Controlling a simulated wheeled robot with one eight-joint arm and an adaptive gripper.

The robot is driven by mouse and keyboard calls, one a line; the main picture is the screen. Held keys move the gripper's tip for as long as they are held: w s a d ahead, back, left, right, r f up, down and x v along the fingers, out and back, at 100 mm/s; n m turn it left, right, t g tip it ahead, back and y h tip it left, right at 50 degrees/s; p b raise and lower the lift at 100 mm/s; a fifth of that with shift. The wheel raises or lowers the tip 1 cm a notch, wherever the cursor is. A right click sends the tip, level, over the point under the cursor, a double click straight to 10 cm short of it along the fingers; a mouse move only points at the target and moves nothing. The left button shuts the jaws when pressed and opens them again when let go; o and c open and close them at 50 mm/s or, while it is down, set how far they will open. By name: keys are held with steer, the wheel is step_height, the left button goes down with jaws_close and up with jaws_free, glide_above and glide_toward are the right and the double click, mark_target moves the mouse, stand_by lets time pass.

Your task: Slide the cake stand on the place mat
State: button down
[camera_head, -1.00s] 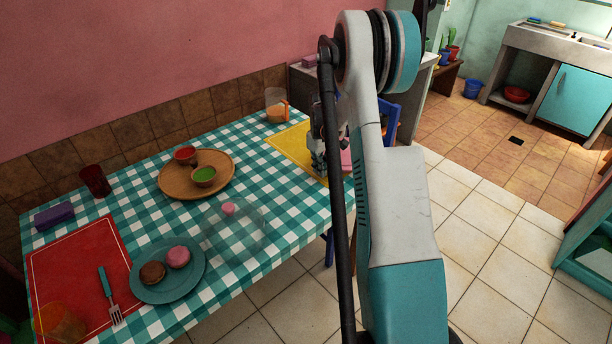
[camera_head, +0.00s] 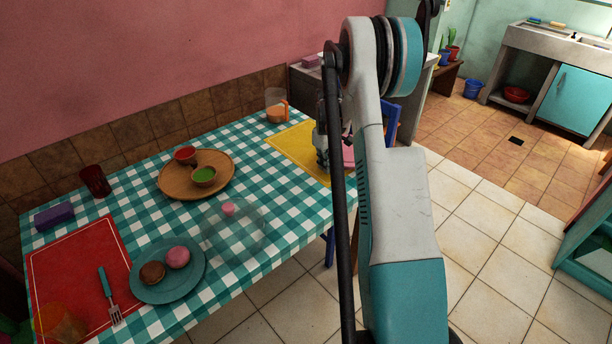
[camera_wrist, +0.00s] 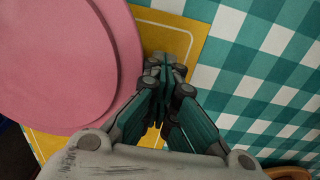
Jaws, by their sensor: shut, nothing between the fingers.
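The pink cake stand (camera_wrist: 75,60) fills the left of the wrist view, its round plate overlapping the yellow place mat (camera_wrist: 185,42). In the head view only a sliver of the cake stand (camera_head: 348,156) shows beside my arm. The place mat (camera_head: 292,146) lies at the table's far right end. My gripper (camera_wrist: 166,68) is shut and empty, pointing down over the mat just right of the plate's rim. I cannot tell whether it touches the rim. In the head view my gripper (camera_head: 322,162) is partly covered by my arm. The stand's foot is hidden.
A pitcher (camera_head: 276,107) stands behind the mat. A wooden tray (camera_head: 170,191) with two bowls, a clear dome (camera_head: 235,238), a teal plate (camera_head: 190,290) and a red mat (camera_head: 80,265) are further left. Bare checked cloth lies between the tray and yellow mat.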

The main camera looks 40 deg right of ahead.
steer(key=shift+d, duration=0.2)
steer(key=shift+a, duration=0.3)
stand_by(0.3)
steer(key=shift+r, duration=0.15)
steer(key=a+r+p, duration=0.4)
steer(key=r, duration=0.4)
steer(key=shift+s+a+r, duration=0.3)
steer(key=shift+r, duration=0.05)
stand_by(0.8)
stand_by(0.4)
